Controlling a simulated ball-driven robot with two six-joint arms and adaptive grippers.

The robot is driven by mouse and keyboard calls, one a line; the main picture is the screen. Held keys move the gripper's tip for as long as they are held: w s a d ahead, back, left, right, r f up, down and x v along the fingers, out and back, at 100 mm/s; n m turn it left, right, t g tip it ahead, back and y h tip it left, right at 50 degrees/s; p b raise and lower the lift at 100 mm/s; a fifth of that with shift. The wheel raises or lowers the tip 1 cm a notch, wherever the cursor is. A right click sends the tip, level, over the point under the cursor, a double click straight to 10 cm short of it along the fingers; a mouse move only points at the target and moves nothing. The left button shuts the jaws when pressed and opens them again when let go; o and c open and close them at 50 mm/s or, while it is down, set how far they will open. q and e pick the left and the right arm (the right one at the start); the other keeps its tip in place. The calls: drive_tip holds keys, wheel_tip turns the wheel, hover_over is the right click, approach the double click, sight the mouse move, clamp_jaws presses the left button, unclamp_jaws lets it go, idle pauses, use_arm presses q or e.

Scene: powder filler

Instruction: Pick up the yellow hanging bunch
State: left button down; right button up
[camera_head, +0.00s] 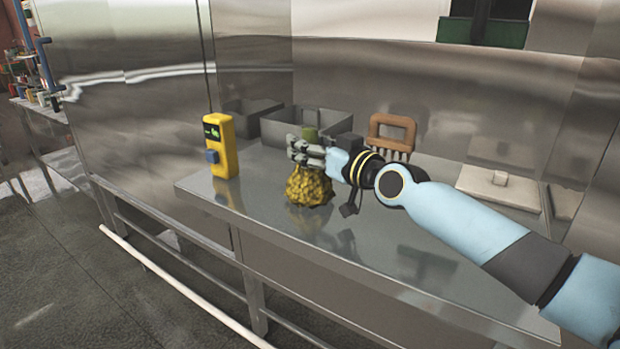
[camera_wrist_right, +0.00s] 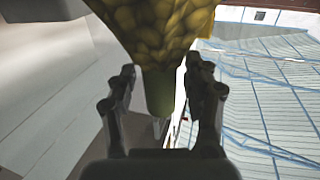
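The yellow bunch (camera_head: 309,187) is a knobbly yellow cluster with a short green stem (camera_head: 309,133). It is upright at the steel table's middle; whether it touches the tabletop is hard to tell. My right gripper (camera_head: 305,150) reaches in from the right at stem height, above the yellow body. In the right wrist view, the green stem (camera_wrist_right: 160,95) stands between the two fingers of my right gripper (camera_wrist_right: 163,85), with a narrow gap on each side. The yellow body (camera_wrist_right: 155,25) fills the top of that view. My left gripper is not in view.
A yellow box-shaped device (camera_head: 221,147) stands left of the bunch on the steel table (camera_head: 380,255). Grey metal trays (camera_head: 285,128) sit behind, and a brown-handled rake-like tool (camera_head: 392,132) stands back right. A flat pale board (camera_head: 500,188) lies further right. The table's front is clear.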

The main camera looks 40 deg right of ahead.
clamp_jaws()
